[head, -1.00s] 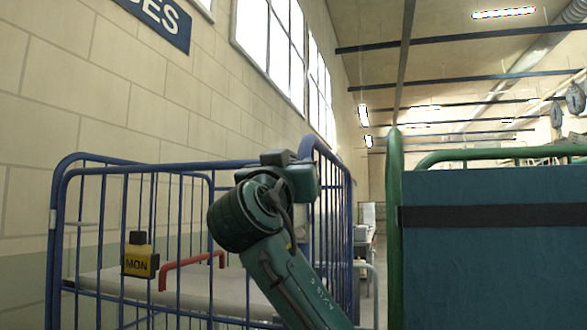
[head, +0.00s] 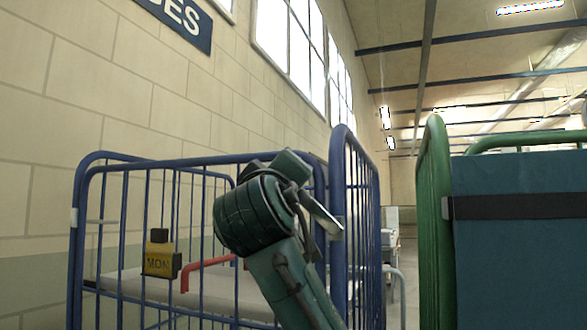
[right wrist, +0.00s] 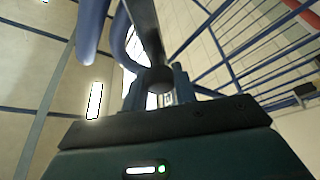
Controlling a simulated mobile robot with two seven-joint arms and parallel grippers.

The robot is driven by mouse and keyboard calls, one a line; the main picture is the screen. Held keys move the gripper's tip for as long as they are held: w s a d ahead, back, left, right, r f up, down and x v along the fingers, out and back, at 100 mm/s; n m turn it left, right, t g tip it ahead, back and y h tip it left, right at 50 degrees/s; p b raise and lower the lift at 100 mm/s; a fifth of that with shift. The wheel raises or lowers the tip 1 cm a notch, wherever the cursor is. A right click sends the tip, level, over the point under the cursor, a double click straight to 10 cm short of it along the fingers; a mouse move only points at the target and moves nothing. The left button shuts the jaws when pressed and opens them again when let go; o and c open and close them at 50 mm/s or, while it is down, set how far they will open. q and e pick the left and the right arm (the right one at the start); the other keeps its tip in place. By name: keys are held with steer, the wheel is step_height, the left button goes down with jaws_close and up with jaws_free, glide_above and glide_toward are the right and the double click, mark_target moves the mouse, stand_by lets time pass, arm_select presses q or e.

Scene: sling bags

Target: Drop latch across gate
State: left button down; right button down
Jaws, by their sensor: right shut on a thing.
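The gate is a blue tubular cage panel (head: 355,160) standing at the right end of the blue cage in the head view. Blue tubes (right wrist: 92,30) also show close up in the right wrist view. A grey metal bar (head: 322,213), which looks like the latch, slants down to the right beside the gate's near upright. In the right wrist view the dark bar (right wrist: 147,35) has a rounded end between the fingers. My right gripper (right wrist: 160,84) is shut on it. In the head view, my right wrist hides the cage's near corner. My left gripper is out of view.
A green cage (head: 434,200) with a teal panel (head: 520,240) stands at right. A narrow gap separates the cages. A block wall (head: 60,90) is behind.

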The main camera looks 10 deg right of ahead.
step_height(320, 180, down, 8)
steer(key=w+a+n+g+y+p, duration=0.1)
steer(key=a+n+g+y+p, duration=0.1)
steer(key=n, duration=0.7)
steer(key=shift+w+a+r+n, duration=0.2)
steer(key=shift+w+a+n, duration=0.05)
steer(key=shift+w+n, duration=0.1)
steer(key=shift+f+g, duration=0.15)
steer(key=shift+g, duration=0.15)
steer(key=c, duration=1.1)
jaws_free()
steer(key=shift+d+b+v, duration=0.2)
steer(key=shift+b+v, duration=1.45)
steer(key=shift+v, duration=5)
